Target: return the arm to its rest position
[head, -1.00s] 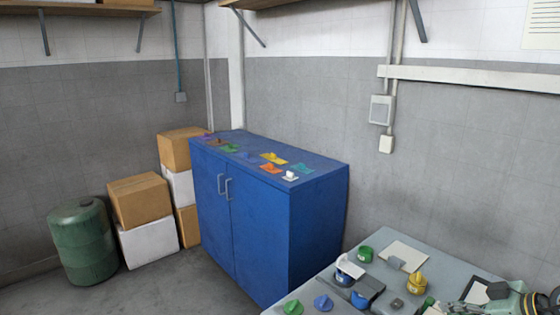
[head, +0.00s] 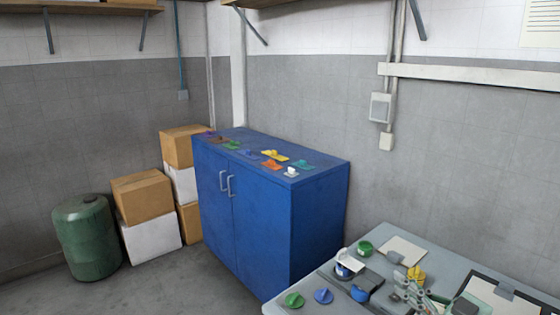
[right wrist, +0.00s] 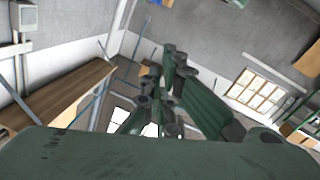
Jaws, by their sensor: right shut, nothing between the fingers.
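My right gripper (head: 418,292) is at the lower right of the head view, over the grey table (head: 395,232). Its dark green fingers (right wrist: 165,95) also show in the right wrist view, shut with nothing held. That view is tilted and shows walls, windows and a shelf beyond the fingers. My left gripper is not in view.
Several coloured knobs and small parts stand on the table, among them a green knob (head: 293,299) and a blue one (head: 323,295). A blue cabinet (head: 270,220) with coloured pieces on top stands behind. Boxes (head: 142,198) and a green drum (head: 86,237) are at left.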

